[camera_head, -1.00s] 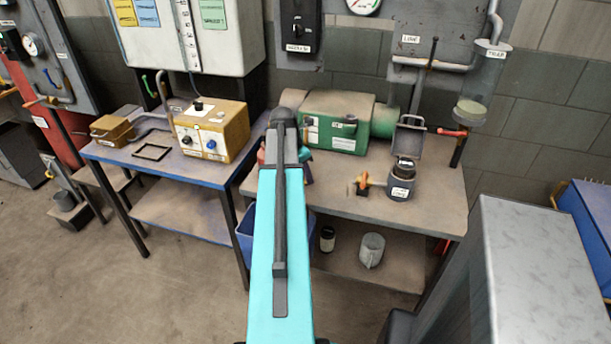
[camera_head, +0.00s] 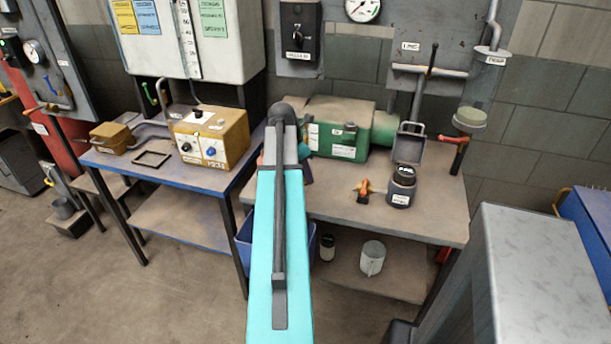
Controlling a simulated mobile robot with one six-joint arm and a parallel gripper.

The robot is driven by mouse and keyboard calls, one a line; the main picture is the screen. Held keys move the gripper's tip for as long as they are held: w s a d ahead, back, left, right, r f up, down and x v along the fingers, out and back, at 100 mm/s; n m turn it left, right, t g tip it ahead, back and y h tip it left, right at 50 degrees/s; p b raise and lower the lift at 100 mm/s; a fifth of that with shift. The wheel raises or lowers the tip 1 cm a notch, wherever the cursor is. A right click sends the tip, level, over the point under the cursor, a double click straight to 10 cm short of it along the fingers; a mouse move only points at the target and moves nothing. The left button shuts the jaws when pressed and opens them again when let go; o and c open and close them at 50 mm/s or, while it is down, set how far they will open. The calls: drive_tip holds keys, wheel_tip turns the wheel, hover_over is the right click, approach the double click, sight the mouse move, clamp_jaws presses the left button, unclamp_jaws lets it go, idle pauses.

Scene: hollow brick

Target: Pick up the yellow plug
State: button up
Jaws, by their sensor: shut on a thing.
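I cannot make out a yellow plug for certain. A small orange and yellow piece (camera_head: 365,188) with a dark part under it stands on the right bench, just left of the dark jar (camera_head: 402,187); I cannot tell whether it is the plug. My cyan arm reaches forward over the gap between the two benches. My gripper's fingers are hidden behind the arm, so neither they nor anything in them shows. Small teal and reddish parts of my wrist peek out on both sides of the arm.
The right bench (camera_head: 430,215) carries a green machine (camera_head: 340,140) and an open grey box (camera_head: 408,145). The left bench (camera_head: 105,160) holds a yellow-brown control box (camera_head: 208,140) and a dark frame (camera_head: 152,159). A grey cabinet (camera_head: 545,270) stands at the lower right.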

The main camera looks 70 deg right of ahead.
drive_tip(key=s+a+b, duration=0.1)
drive_tip(key=a+b, duration=0.1)
drive_tip(key=a, duration=0.5)
drive_tip(key=s+a+r+b, duration=0.1)
drive_tip(key=s+a+b, duration=0.1)
drive_tip(key=a, duration=0.5)
drive_tip(key=shift+a+r+b, duration=0.2)
drive_tip(key=shift+a+b, duration=0.1)
drive_tip(key=shift+b, duration=0.3)
drive_tip(key=shift+s+a+r, duration=0.1)
